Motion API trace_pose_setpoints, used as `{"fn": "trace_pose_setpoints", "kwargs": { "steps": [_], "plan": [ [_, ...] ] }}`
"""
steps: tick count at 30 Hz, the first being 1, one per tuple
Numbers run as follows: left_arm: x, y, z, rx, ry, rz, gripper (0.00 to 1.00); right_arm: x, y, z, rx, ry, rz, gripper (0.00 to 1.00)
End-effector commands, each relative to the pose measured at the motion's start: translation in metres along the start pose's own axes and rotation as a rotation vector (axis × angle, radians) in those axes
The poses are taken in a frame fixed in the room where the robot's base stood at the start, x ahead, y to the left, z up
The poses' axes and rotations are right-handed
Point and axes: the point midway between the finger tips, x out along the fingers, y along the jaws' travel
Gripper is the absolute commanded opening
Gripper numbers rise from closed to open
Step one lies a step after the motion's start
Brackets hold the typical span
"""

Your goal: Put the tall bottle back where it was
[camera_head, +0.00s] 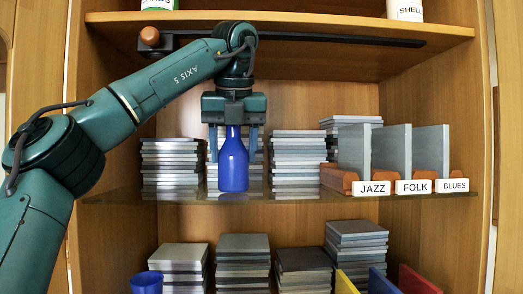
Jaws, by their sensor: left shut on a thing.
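The tall blue bottle (233,166) is upright at the middle shelf, in front of stacks of flat cases. My left gripper (234,143) points down from above and is shut on the bottle's neck, one finger on each side. The bottle's base is close to the shelf's front edge; I cannot tell whether it rests on the shelf. My right gripper is not in view.
Stacks of cases (298,163) stand on the glass shelf (310,196). A blue cup (146,284) is on the lower level. A dark bar (300,38) runs under the upper shelf (300,20).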

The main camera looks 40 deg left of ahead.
Motion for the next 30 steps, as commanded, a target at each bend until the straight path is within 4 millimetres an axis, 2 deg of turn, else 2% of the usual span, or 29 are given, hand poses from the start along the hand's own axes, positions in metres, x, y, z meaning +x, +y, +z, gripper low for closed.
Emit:
{"fn": "trace_pose_setpoints", "kwargs": {
  "steps": [3, 16, 17, 24, 30],
  "plan": [
    [0.0015, 0.0085, 0.0012, -0.010, 0.001, 0.001, 0.25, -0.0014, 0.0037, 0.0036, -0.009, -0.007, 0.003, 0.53],
    [0.0072, 0.0082, -0.0013, -0.009, 0.001, 0.002, 0.25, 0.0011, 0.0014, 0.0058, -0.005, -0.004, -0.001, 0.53],
    [0.0066, 0.0081, -0.0010, -0.008, 0.002, 0.003, 0.54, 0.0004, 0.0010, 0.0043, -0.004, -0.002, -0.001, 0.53],
    [0.0061, 0.0081, -0.0006, -0.009, 0.002, 0.003, 0.74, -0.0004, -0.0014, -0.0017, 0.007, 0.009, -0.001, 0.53],
    [0.0059, 0.0081, -0.0006, -0.009, 0.002, 0.002, 0.75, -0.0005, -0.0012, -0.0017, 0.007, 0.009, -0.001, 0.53]
  ]
}}
